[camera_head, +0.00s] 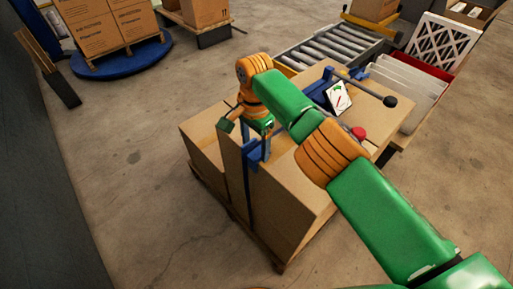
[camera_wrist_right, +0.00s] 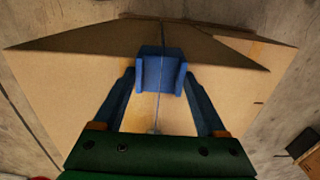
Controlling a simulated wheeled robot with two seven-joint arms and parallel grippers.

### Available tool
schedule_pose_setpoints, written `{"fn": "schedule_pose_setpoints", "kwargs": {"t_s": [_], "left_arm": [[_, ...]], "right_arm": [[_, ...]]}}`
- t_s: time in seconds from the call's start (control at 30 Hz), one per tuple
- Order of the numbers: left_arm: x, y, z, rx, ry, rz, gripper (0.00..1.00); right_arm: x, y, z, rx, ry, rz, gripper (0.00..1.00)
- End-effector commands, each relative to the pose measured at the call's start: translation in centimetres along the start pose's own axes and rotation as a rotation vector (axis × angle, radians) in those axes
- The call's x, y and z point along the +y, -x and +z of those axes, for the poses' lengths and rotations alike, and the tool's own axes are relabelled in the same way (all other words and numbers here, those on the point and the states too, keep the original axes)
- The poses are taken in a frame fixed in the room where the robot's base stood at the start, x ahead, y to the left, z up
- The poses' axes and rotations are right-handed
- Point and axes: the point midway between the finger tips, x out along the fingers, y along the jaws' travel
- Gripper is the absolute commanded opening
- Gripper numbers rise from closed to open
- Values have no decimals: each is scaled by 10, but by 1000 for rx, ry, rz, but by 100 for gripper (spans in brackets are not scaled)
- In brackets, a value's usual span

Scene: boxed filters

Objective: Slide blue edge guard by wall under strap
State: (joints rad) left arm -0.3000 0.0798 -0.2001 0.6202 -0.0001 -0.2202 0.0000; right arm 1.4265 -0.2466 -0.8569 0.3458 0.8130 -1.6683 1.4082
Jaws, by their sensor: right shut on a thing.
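A blue edge guard (camera_head: 256,153) sits at the top edge of a tall cardboard box (camera_head: 292,201). It also shows in the wrist view (camera_wrist_right: 160,74), between the fingertips of my right gripper (camera_wrist_right: 161,82). That gripper (camera_head: 256,142) is shut on the guard from above. A dark strap (camera_head: 248,192) runs down the side of the box below the guard. In the wrist view the strap (camera_wrist_right: 157,112) shows as a thin line meeting the guard; I cannot tell whether it lies over or under it. My left gripper is not in view.
The boxes stand on a wooden pallet (camera_head: 277,265). A white panel with a green mark (camera_head: 339,97) and a red button (camera_head: 358,133) are beyond my arm. A roller conveyor (camera_head: 328,48) is at the back. Open floor lies left, toward a dark wall (camera_head: 38,170).

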Motion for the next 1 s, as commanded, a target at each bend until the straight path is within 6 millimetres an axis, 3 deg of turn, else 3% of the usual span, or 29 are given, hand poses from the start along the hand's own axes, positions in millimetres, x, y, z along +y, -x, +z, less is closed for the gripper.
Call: {"fn": "schedule_pose_setpoints", "kwargs": {"t_s": [0.17,0.2,0.3,0.53,0.67,0.8,1.0], "left_arm": [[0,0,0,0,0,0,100],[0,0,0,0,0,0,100],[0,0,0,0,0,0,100],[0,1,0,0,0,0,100],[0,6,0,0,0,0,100],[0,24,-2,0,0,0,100],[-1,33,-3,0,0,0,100]], "right_arm": [[0,0,0,-1,1,1,18],[0,0,0,-1,1,1,77],[0,0,0,-1,1,1,100],[0,3,0,-1,1,0,100],[-1,28,0,-1,1,-3,100],[0,64,1,-2,0,0,100],[0,73,0,-1,1,1,100]]}}
